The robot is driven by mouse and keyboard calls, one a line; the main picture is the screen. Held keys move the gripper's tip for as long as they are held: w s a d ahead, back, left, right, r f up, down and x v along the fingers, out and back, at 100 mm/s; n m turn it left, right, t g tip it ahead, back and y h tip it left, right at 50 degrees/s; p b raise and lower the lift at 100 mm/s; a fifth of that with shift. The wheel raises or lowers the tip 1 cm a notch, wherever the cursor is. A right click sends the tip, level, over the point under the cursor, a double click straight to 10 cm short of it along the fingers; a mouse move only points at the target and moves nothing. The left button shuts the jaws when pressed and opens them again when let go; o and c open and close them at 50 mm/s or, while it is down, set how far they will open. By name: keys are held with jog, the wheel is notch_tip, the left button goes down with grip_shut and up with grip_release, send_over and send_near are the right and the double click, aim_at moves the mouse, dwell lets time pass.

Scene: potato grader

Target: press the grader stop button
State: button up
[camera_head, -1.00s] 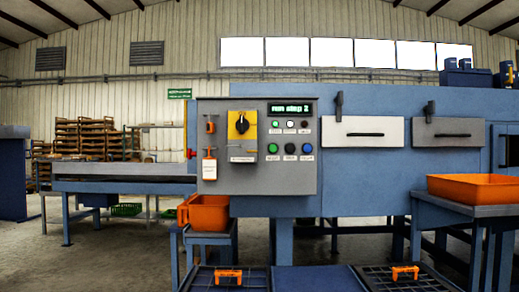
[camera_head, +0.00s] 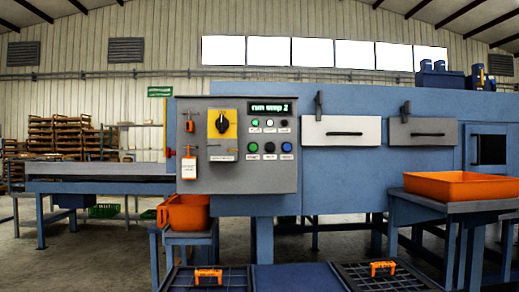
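The grey control panel (camera_head: 237,181) is on the front of the blue grader, left of the picture's middle. Its lower row holds a green button (camera_head: 254,147), a black button (camera_head: 270,147) and a blue button (camera_head: 287,147). Their labels are too small to read, so I cannot tell which is the stop button. Small lamps sit above them, with a green one (camera_head: 255,123) at the left. A display (camera_head: 270,108) at the top appears to read "run step 2". My gripper is not in view.
A yellow plate with a black rotary switch (camera_head: 221,123) is on the panel's left. An orange bin (camera_head: 186,212) stands below it; a larger orange bin (camera_head: 462,185) is on a stand at right. Dark grid-topped trays with orange handles (camera_head: 208,276) are in front, low down.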

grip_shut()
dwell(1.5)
